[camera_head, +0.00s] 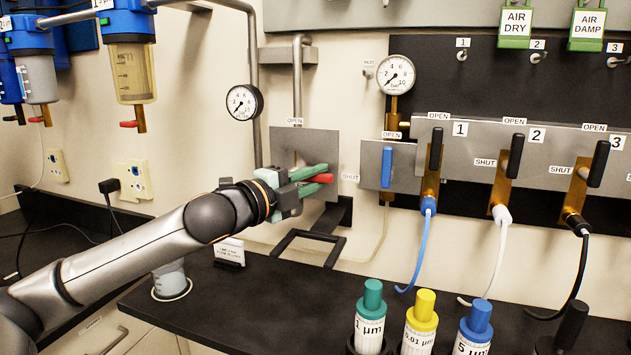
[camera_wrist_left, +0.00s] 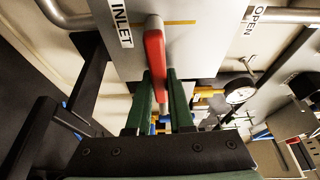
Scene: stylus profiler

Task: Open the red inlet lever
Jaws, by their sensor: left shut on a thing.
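The red inlet lever (camera_head: 321,179) is on a grey metal plate (camera_head: 318,146) on the wall. It lies roughly level, pointing right toward the SHUT label (camera_head: 351,177); the OPEN label (camera_head: 295,121) is above the plate. My left gripper (camera_head: 322,176) has its green fingers shut on the lever, one on each side. In the left wrist view the red lever (camera_wrist_left: 155,60) runs down between my fingers (camera_wrist_left: 160,98), beside the INLET label (camera_wrist_left: 122,22). The lever's pivot is partly hidden in the head view. My right gripper is in neither view.
A gauge (camera_head: 242,101) and vertical pipe are left of the plate. A blue lever (camera_head: 387,167) and several black-handled valves stand to the right, with hoses hanging below. Capped bottles (camera_head: 369,325) stand at the front of the black bench. A black bracket (camera_head: 308,247) sits below the plate.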

